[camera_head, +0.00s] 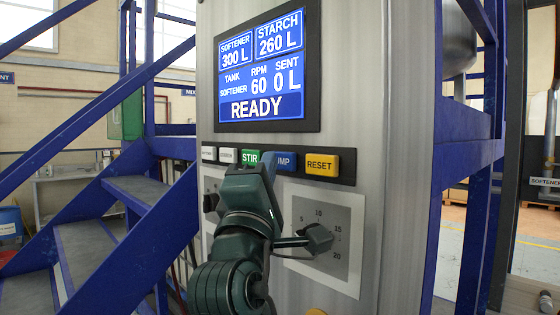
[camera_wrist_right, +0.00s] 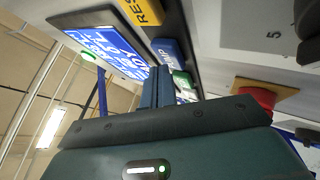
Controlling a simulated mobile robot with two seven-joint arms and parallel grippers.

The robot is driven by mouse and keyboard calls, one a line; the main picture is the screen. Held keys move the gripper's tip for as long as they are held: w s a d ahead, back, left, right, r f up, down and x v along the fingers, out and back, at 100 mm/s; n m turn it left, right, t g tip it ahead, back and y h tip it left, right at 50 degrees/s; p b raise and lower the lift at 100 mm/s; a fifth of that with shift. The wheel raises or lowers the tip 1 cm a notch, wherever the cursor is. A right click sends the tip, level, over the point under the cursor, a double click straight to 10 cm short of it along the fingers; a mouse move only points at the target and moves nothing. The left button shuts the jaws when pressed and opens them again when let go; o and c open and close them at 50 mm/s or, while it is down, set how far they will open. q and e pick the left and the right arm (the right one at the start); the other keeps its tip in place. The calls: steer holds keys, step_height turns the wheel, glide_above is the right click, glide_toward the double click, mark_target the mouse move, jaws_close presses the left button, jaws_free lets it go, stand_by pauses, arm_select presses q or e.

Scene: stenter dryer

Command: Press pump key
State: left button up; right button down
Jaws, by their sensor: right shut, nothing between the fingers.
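The blue PUMP key (camera_head: 286,161) sits in the key row on the panel, between the green STIR key (camera_head: 250,157) and the yellow RESET key (camera_head: 322,165). My right gripper (camera_head: 267,160) is in front of the row and hides the left part of the PUMP key. In the right wrist view the shut, empty fingers (camera_wrist_right: 158,75) point at the row, close to the PUMP key (camera_wrist_right: 167,52) and the STIR key (camera_wrist_right: 181,80). I cannot tell whether they touch a key. My left gripper is out of view.
Dial plates lie below the keys; the right plate (camera_head: 345,215) is partly behind my arm. A red button (camera_wrist_right: 262,97) on a yellow plate shows in the wrist view. Blue stairs (camera_head: 95,240) stand left, a blue frame (camera_head: 470,150) right.

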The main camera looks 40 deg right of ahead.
steer(key=shift+d, duration=0.6)
stand_by(0.7)
steer(key=shift+a, duration=0.15)
stand_by(0.3)
steer(key=shift+a, duration=0.75)
steer(key=shift+a, duration=0.1)
steer(key=a, duration=0.4)
steer(key=shift+s+a, duration=0.25)
steer(key=shift+a, duration=0.15)
stand_by(0.4)
